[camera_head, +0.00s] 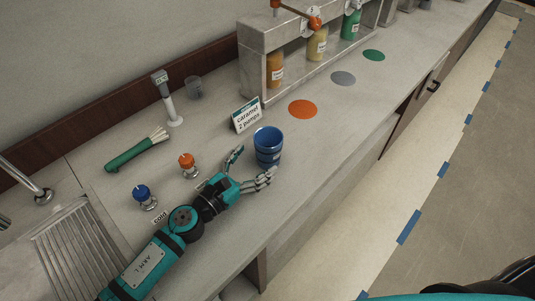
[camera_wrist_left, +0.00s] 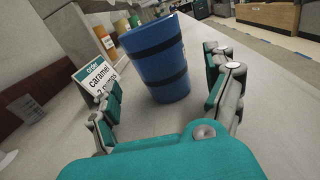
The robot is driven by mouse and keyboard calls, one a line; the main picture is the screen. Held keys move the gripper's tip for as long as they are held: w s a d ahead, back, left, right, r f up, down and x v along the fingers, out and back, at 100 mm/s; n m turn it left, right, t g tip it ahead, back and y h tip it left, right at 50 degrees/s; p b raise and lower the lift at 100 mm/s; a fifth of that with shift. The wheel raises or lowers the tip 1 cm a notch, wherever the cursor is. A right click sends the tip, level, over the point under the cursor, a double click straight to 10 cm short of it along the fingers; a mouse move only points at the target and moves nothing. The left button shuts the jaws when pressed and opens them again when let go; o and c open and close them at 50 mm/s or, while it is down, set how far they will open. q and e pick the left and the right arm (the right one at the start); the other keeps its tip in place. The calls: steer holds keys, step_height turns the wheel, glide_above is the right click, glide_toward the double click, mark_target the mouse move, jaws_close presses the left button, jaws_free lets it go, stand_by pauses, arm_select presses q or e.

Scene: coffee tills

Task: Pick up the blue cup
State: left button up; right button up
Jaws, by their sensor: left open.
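The blue cup (camera_head: 268,147) stands upright on the grey counter, in front of the order card. It also shows in the left wrist view (camera_wrist_left: 159,62), large and ahead of my fingers, with dark bands around it. My left gripper (camera_head: 250,168) is open, its fingers spread on either side of the cup's near side. In the left wrist view the gripper (camera_wrist_left: 165,103) has one finger left and one right of the cup, with a gap on each side. Nothing is held. My right gripper is not in view.
An order card (camera_head: 247,115) reading "caramel 2 pumps" stands close behind the cup. An orange disc (camera_head: 302,109) and a syrup rack (camera_head: 252,65) lie beyond. Orange (camera_head: 188,164) and blue (camera_head: 144,196) knobs, a green-handled brush (camera_head: 135,152) and a sink (camera_head: 70,250) are left.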

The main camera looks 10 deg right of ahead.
mark_target(259, 157)
arm_select(q)
steer(key=x, duration=0.3)
steer(key=shift+r, duration=0.1)
steer(key=x, duration=0.3)
steer(key=shift+w+d, duration=0.2)
steer(key=shift+d, duration=0.05)
steer(key=c, duration=1.3)
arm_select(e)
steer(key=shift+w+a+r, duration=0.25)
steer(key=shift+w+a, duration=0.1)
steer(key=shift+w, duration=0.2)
